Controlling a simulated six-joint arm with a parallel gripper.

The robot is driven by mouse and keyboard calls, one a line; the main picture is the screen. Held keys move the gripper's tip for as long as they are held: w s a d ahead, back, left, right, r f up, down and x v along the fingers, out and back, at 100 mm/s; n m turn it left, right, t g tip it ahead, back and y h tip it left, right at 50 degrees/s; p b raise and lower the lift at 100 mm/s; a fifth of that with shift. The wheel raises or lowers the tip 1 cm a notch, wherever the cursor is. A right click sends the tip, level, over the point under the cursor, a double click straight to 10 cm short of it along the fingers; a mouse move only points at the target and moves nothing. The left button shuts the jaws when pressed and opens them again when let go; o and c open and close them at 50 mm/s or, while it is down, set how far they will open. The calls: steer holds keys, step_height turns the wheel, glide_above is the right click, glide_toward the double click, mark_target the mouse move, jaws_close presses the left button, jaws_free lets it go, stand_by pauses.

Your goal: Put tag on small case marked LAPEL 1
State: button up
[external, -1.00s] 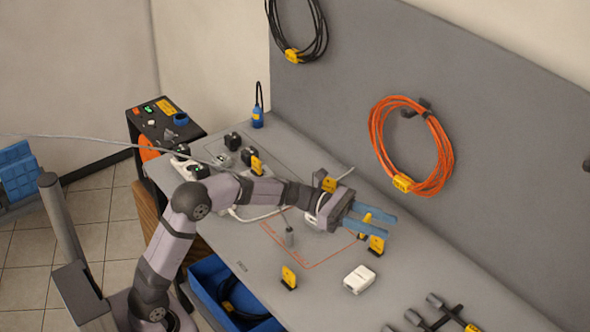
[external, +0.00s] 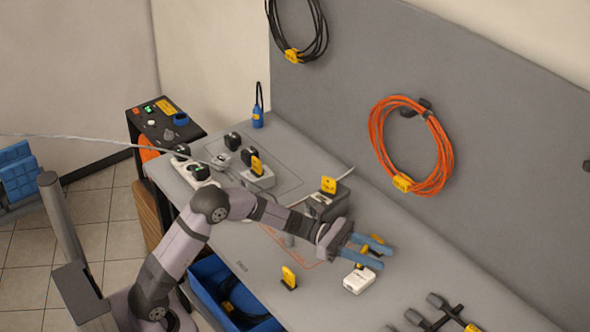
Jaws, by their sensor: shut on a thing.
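My gripper (external: 386,258) is shut on a yellow tag (external: 362,252), which shows between its blue fingers and is partly hidden by them. A small white case (external: 358,281) lies on the grey bench just below the gripper in the picture. Its marking is too small to read, so I cannot tell whether it says LAPEL 1. The gripper is above the bench at the case's upper edge; I cannot tell how high, or whether the tag touches the case.
Another yellow tag (external: 377,238) shows behind the upper finger, and one stands in a dark holder (external: 289,277) to the left. Tagged items (external: 328,186) stand behind the arm. Dark stand parts (external: 437,301) lie at right. A blue bin (external: 204,285) sits at the bench's front.

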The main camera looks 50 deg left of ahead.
steer(key=shift+f, duration=2.25)
steer(key=shift+f, duration=0.1)
steer(key=shift+f, duration=0.15)
steer(key=o, duration=1)
steer(key=shift+r, duration=0.3)
steer(key=b+v, duration=0.1)
steer(key=v, duration=1.1)
